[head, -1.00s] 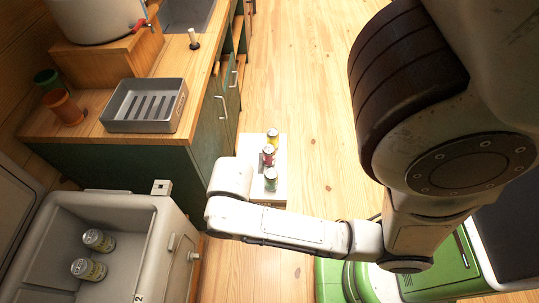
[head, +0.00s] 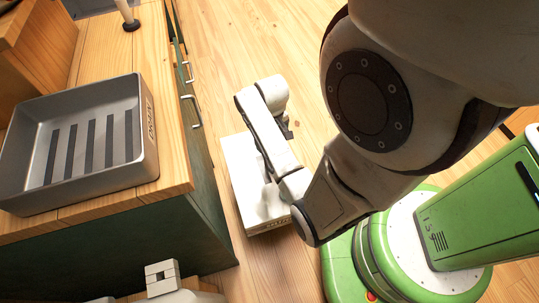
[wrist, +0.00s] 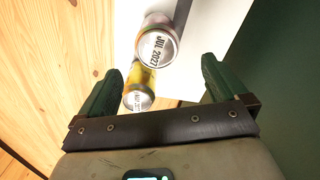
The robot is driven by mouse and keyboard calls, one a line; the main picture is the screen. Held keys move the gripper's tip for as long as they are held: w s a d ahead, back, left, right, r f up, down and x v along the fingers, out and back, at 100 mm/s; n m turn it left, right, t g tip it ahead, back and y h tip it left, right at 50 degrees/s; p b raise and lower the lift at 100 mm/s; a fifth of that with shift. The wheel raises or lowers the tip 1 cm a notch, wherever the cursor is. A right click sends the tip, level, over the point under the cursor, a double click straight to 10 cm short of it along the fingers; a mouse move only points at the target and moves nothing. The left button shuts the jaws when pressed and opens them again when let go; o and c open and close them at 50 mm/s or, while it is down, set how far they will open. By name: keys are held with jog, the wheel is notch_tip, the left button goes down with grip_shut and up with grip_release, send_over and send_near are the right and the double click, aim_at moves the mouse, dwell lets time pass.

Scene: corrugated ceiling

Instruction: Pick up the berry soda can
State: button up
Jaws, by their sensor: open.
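In the wrist view, two soda cans show their pale ends with printed dates. The farther can (wrist: 158,42) has a pinkish and yellow-green side; the nearer can (wrist: 139,92) is yellow. I cannot tell for sure which is the berry can, as no flavour label is readable. My gripper (wrist: 161,68) is open, its green fingers spread to either side of the cans, and holds nothing. In the head view, my arm hides the cans and most of the gripper.
The cans' white low stand (head: 241,180) is on the wooden floor beside the green cabinet (head: 110,247). A grey tray (head: 150,150) sits on the wooden counter (head: 172,110). A pale cooler edge (head: 180,297) shows at the bottom. Floor behind the stand is clear.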

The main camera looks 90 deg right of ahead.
notch_tip(320, 180, down, 5)
jog(key=shift+f+b, duration=0.1)
jog(key=shift+b, duration=0.55)
jog(key=shift+s+a+f+b, duration=0.15)
jog(key=shift+f+b, duration=0.35)
jog(key=shift+f, duration=0.85)
jog(key=shift+s+f+b, duration=0.2)
jog(key=shift+f+b, duration=0.3)
jog(key=shift+f, duration=0.85)
jog(key=shift+r, duration=0.1)
jog(key=c, duration=1.4)
